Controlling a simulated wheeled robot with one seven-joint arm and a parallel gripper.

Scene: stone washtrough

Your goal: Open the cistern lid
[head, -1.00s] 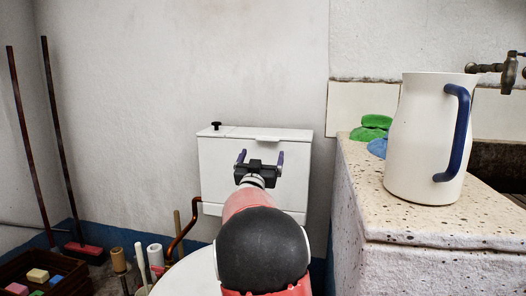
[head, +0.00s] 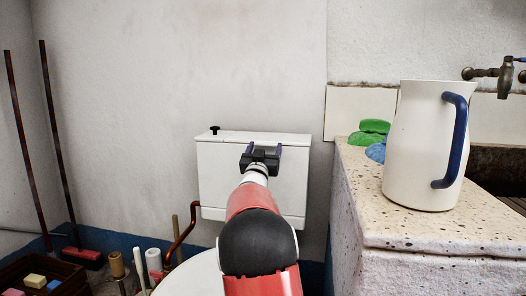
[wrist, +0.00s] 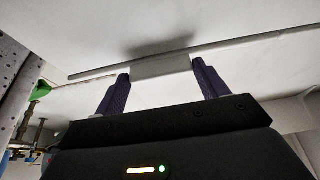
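The white cistern (head: 225,175) hangs on the wall in the middle of the head view. Its lid (head: 232,134) lies flat and shut, with a black knob (head: 214,130) at its left end. My gripper (head: 263,149) is at the upper front of the cistern and hides the lid's front tab in the head view. In the wrist view, the tab (wrist: 160,66) sticks out from the lid's edge between my gripper's two purple fingertips. The fingers are apart, one on each side of the tab, with small gaps showing. Nothing is gripped.
A speckled stone trough (head: 430,226) stands close on the right, bearing a white jug (head: 415,150) with a blue handle and green and blue cloths (head: 372,133). A copper pipe (head: 190,222) runs at the cistern's lower left. A crate (head: 55,272) and brushes stand at left.

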